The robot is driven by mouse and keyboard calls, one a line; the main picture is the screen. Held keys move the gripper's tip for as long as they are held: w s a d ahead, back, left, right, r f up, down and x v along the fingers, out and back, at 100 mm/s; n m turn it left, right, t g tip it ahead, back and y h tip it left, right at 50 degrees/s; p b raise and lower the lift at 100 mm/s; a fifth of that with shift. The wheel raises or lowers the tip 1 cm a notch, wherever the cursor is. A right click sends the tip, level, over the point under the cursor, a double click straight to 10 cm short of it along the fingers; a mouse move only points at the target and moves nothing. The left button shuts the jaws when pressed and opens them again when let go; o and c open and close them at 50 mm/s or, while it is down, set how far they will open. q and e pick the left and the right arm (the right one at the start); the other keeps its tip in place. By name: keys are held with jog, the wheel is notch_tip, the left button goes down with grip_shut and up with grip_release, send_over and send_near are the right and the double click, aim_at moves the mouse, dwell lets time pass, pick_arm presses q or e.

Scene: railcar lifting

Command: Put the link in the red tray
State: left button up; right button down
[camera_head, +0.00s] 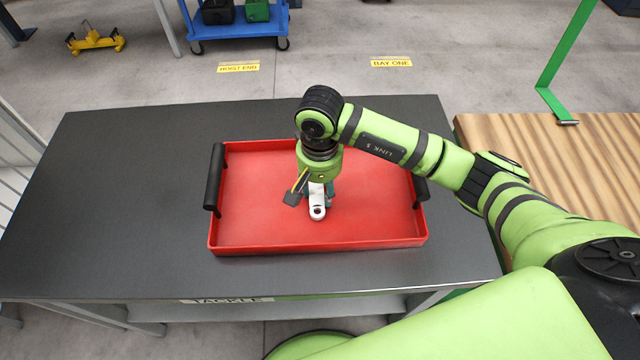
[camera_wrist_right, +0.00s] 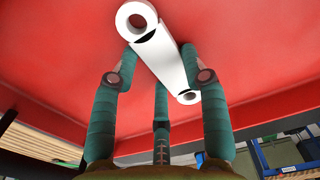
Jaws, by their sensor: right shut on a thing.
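The red tray (camera_head: 260,225) with black side handles lies on the dark tabletop. My right gripper (camera_head: 318,192) points down over the middle of the tray. It is shut on the link (camera_head: 317,212), a white bar with a round eye at its end. In the right wrist view the link (camera_wrist_right: 163,55) shows a hole at each end, and the teal fingers (camera_wrist_right: 152,85) close around its middle. The red tray floor (camera_wrist_right: 60,50) fills the background there. I cannot tell whether the link touches the tray floor. My left gripper is not in view.
The dark table (camera_head: 120,200) is bare around the tray, with a label on its front edge. A wooden surface (camera_head: 590,150) adjoins at the right. A blue cart (camera_head: 236,28) and a yellow floor item (camera_head: 95,40) stand beyond on the floor.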

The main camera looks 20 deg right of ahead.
aim_at(320, 192)
jog(key=shift+f+b, duration=0.15)
jog(key=shift+b, duration=0.15)
jog(key=c, duration=0.6)
grip_release()
jog(key=shift+c, duration=0.2)
jog(key=shift+r+p, duration=0.3)
jog(key=shift+p, duration=0.15)
notch_tip(320, 192, up, 12)
jog(key=b, duration=0.2)
jog(key=shift+b, duration=0.35)
jog(key=shift+f, duration=0.1)
